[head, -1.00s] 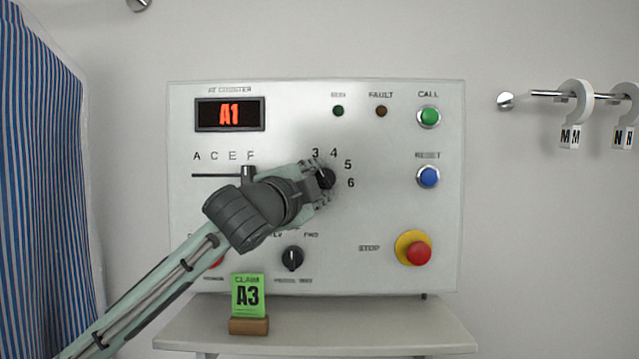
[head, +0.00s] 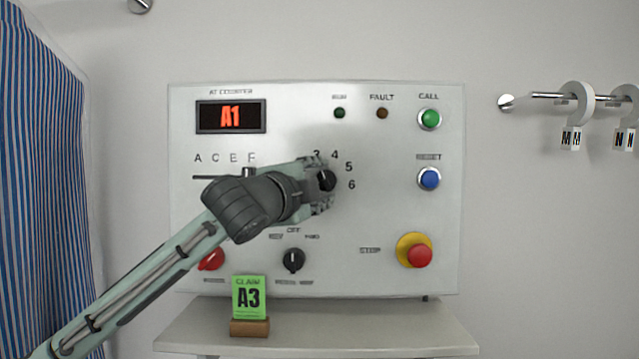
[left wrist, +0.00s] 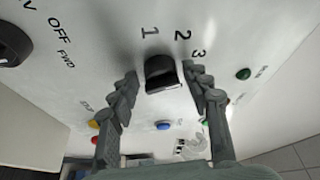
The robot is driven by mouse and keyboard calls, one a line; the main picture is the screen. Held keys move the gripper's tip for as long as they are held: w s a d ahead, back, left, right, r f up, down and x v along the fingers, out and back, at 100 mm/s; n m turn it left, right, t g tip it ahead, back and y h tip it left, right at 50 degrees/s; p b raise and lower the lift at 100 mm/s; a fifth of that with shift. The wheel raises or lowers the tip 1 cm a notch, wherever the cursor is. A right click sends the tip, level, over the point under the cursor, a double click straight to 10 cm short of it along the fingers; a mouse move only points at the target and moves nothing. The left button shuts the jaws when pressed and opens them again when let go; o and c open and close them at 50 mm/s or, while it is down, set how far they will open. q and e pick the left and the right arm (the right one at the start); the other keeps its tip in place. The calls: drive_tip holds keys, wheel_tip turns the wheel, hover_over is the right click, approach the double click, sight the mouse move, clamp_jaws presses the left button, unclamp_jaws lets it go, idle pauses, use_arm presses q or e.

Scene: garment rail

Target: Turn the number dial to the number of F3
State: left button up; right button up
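The black number dial (head: 326,180) is on the grey control panel, with 3, 4, 5 and 6 showing around it in the head view. The left wrist view shows the dial (left wrist: 162,74) near the printed 1, 2 and 3; I cannot tell its pointer mark clearly. My left gripper (head: 321,184) is at the dial. In the wrist view its two fingers (left wrist: 160,78) stand apart on either side of the dial, with narrow gaps. The red display (head: 230,117) reads A1. The green claim card (head: 249,297) reads A3. My right gripper is not in view.
The letter slider knob (head: 249,172) is under F, just above my left arm. A black mode knob (head: 293,260), red knob (head: 211,260), blue reset button (head: 429,179) and red stop button (head: 419,253) are nearby. A shelf (head: 380,330) is below; a striped garment (head: 45,190) hangs left.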

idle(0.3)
use_arm(q)
drive_tip(key=v, duration=1.2)
